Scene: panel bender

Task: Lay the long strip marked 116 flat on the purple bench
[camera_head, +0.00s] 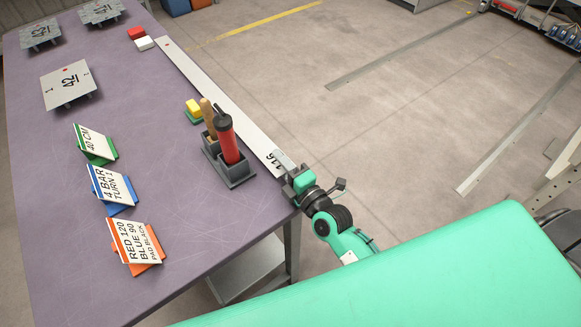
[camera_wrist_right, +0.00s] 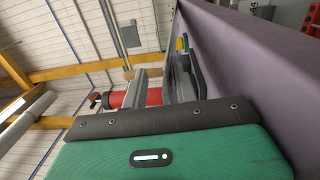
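The long pale strip marked 116 (camera_head: 215,96) runs lengthwise along the right edge of the purple bench (camera_head: 150,165). Its near part appears past the bench edge in the head view; whether the strip touches the bench or hovers just over it I cannot tell. My right gripper (camera_head: 287,168) is at the near end, beside the number, and appears shut on the strip. In the right wrist view a grey finger part (camera_wrist_right: 140,88) shows, but the grip itself is hidden. My left gripper is not in view.
A grey caddy (camera_head: 240,177) with a red pump (camera_head: 228,140) stands close to the strip's left side. Yellow and green blocks (camera_head: 194,107) and red and white blocks (camera_head: 144,43) are nearby. Sign cards (camera_head: 111,186) and plate 42 (camera_head: 69,84) stand farther left. Bare purple bench lies between.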

